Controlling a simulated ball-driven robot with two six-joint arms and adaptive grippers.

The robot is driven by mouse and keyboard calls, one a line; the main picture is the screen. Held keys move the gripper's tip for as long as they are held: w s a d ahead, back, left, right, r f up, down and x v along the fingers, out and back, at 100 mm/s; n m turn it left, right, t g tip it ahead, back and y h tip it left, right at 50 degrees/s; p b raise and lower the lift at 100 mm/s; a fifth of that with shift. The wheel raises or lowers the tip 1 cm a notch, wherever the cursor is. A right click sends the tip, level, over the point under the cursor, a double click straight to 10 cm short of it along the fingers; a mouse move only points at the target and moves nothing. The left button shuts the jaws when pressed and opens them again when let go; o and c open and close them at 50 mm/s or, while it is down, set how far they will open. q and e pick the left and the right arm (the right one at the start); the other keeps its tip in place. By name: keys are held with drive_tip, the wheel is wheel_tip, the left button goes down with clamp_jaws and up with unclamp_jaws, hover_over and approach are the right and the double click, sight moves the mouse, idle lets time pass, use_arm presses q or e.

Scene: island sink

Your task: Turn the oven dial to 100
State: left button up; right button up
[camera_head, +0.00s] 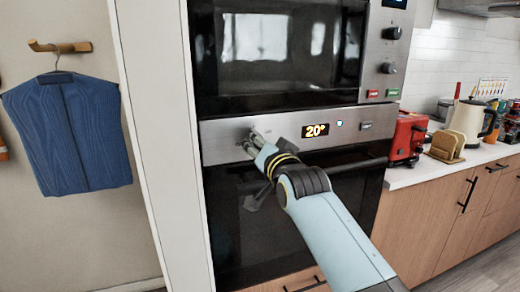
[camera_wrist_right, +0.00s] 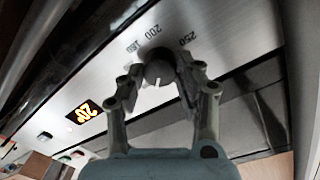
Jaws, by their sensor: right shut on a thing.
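The oven dial (camera_wrist_right: 157,68) is a dark round knob with a white mark, on the oven's metal control panel (camera_head: 222,132). Printed numbers, including 200 and 250, show around it in the right wrist view. My right gripper (camera_wrist_right: 160,77) has a finger on each side of the dial and is shut on it. In the head view, the right gripper (camera_head: 251,144) reaches the panel's left part and largely hides the dial. The oven display (camera_head: 316,131) reads 20° in orange; it also shows tilted in the wrist view (camera_wrist_right: 84,112). My left gripper is not in view.
The oven door handle (camera_head: 358,166) runs just below the panel, behind my right arm. A microwave (camera_head: 280,100) with knobs is above. A red toaster (camera_head: 405,138) stands on the counter at right. A blue garment (camera_head: 70,135) hangs on the left wall.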

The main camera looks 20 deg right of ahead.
drive_tip(key=shift+m, duration=1.1)
drive_tip(key=o, duration=1.2)
drive_tip(key=shift+c, duration=0.2)
drive_tip(key=s, duration=0.7)
drive_tip(key=shift+s, duration=0.25)
drive_tip(key=shift+r, duration=0.1)
